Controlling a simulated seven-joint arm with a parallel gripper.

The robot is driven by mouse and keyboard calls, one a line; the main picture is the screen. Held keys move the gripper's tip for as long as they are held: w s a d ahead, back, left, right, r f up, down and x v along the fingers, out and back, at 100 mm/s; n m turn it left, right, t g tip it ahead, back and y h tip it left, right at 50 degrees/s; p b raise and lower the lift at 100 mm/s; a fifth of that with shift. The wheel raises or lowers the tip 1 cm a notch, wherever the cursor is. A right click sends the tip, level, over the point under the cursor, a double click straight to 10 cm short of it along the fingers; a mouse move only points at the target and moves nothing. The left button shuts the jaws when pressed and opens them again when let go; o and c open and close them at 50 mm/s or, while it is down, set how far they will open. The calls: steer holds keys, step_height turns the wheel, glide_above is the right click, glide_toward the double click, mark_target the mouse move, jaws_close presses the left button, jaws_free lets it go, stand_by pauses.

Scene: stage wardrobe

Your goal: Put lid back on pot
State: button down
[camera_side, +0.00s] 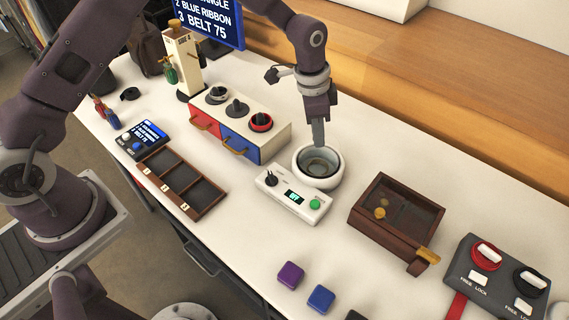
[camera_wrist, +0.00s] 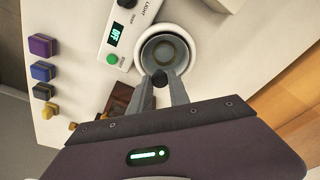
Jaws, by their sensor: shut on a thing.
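The pot (camera_side: 318,181) is a round white vessel with a wide rim and a darker grey round area inside. It stands behind the white control box, and it also shows in the wrist view (camera_wrist: 140,47). My gripper (camera_side: 318,144) points down at the far part of the pot's rim. In the wrist view its fingers (camera_wrist: 160,76) close on a small dark round piece that looks like the lid's knob (camera_wrist: 160,80). The rest of the lid is hard to tell from the grey rings inside the pot. I cannot tell whether the lid touches the rim.
The control box (camera_side: 292,193) with a green button stands right in front of the pot. A red and blue drawer unit (camera_side: 275,145) is to the left, a brown wooden box (camera_side: 385,240) to the right. Purple (camera_side: 291,275) and blue (camera_side: 321,298) blocks lie in front.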

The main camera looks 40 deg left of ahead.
steer(key=shift+w+r, duration=0.25)
steer(key=shift+w, duration=0.55)
steer(key=shift+f, duration=3.05)
steer(key=shift+f, duration=0.15)
steer(key=c, duration=0.7)
jaws_free()
steer(key=shift+r, duration=3.5)
